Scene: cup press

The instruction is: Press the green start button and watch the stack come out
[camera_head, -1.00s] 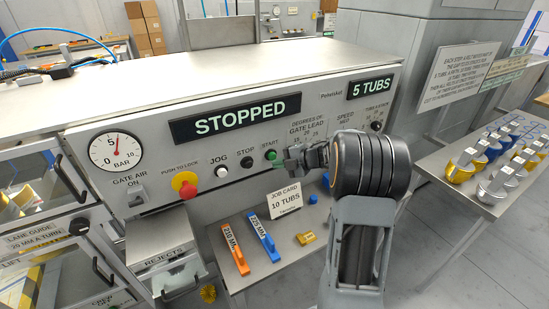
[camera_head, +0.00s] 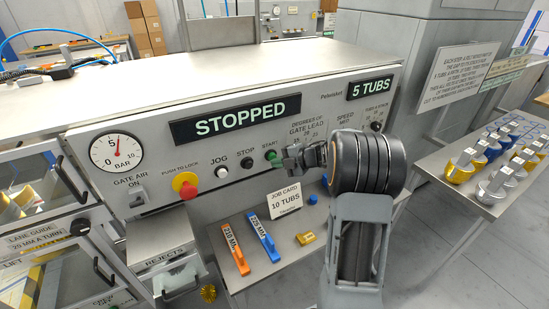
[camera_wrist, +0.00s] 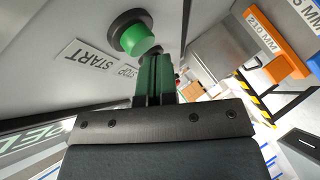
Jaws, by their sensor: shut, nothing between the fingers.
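The green start button (camera_wrist: 136,34) stands on the grey panel beside its START label (camera_wrist: 90,60) in the wrist view. In the head view it is a small green knob (camera_head: 271,155) under START, partly hidden by my gripper. My gripper (camera_head: 280,163) is shut and empty, with its tips close to the button's lower right side. In the wrist view the closed dark green fingers (camera_wrist: 154,70) reach close to the button's edge; I cannot tell if they touch it. The large display (camera_head: 235,119) reads STOPPED. The smaller display (camera_head: 370,88) reads 5 TUBS.
The black STOP button (camera_head: 248,163), white JOG button (camera_head: 222,172) and red push-to-lock knob (camera_head: 186,184) sit left of START. A job card (camera_head: 286,199) reads 10 TUBS. Orange (camera_head: 234,250) and blue (camera_head: 263,237) bars lie below.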

